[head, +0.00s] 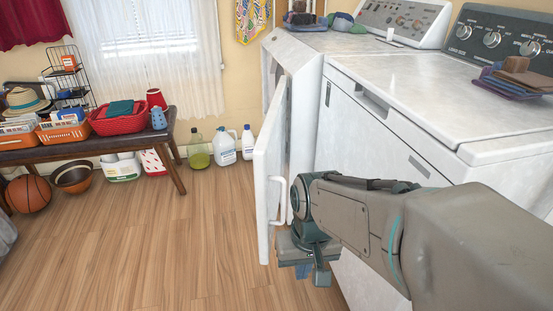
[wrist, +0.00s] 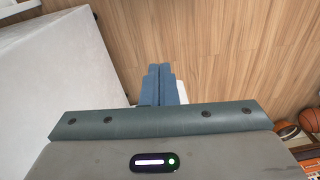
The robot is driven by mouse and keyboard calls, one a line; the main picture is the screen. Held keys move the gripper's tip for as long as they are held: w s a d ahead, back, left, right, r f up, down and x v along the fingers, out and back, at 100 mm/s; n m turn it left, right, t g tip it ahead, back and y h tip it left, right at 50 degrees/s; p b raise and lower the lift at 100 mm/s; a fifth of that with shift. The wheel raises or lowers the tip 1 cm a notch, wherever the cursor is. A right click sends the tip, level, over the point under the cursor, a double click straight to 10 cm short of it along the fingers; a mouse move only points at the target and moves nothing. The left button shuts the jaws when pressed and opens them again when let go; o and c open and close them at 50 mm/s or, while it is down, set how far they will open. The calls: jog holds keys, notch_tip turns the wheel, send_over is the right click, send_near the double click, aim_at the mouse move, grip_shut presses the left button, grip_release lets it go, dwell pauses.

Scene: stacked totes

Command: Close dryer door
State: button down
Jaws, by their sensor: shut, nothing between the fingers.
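The dryer (head: 290,52) is the farther white machine, and its white door (head: 268,165) stands open, swung out over the floor. A white bar handle (head: 278,205) is on the door's face toward me. My gripper (head: 303,270) is low beside the door's lower part, just right of the handle, and points down. In the wrist view its blue fingers (wrist: 158,85) are together with nothing between them. A small white piece shows right of the fingers; I cannot tell whether it is the door or whether they touch. My arm hides part of the nearer machine's front.
A second white machine (head: 440,90) stands right of the dryer. Jugs (head: 224,147) stand by the back wall. A bench (head: 90,145) with baskets is at the left, with a basketball (head: 28,193) below it. The wood floor (head: 150,250) left of the door is clear.

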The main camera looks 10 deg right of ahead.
jog(key=w+r+m+y+p, duration=0.5)
jog(key=w+r+m+p, duration=0.35)
jog(key=m, duration=0.25)
jog(key=m+t+y+p, duration=0.2)
jog(key=m+y+p, duration=0.1)
jog(key=m+p, duration=0.55)
send_near(267, 198)
jog(key=shift+m, duration=0.95)
jog(key=b+x, duration=0.3)
jog(key=x, duration=0.1)
jog(key=shift+s+a+f, duration=0.1)
jog(key=shift+a+f, duration=0.15)
jog(key=shift+f, duration=0.05)
jog(key=shift+a+f, duration=0.35)
jog(key=shift+a, duration=0.05)
